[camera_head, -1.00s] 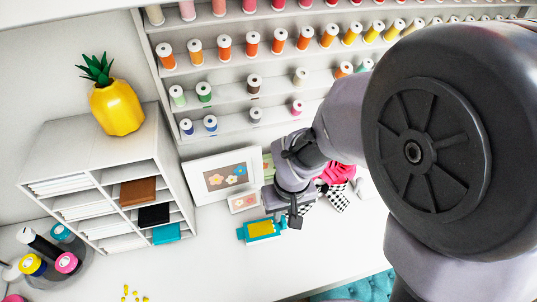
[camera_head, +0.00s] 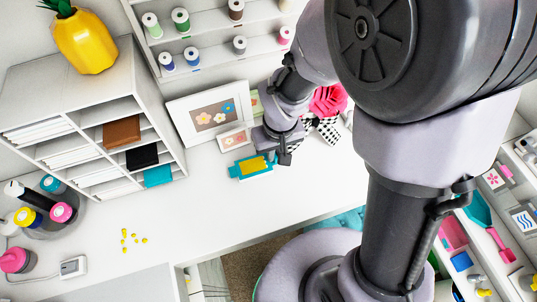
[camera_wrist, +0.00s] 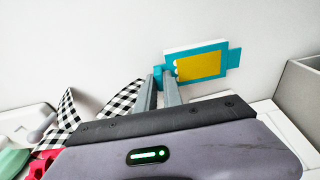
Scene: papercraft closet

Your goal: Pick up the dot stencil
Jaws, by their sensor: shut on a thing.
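The thing I take to be the dot stencil is a flat teal piece with a yellow panel (camera_head: 254,166). It is at the desk's back, in front of the framed pictures. In the wrist view the stencil (camera_wrist: 200,65) shows a teal rim, a tab at its right and a white edge at top; pale spots show at the yellow panel's left end. My gripper (camera_head: 284,158) is at its right end. In the wrist view my gripper (camera_wrist: 164,82) has its fingers close together on the teal left end. I cannot tell whether the stencil is clear of the desk.
Framed flower pictures (camera_head: 209,118) lean just behind. A checkered bow (camera_head: 325,131) and a pink thing (camera_head: 328,98) are close on the right. A cubby shelf (camera_head: 95,120) stands left. Yellow bits (camera_head: 134,238) lie on the desk; its front middle is clear.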

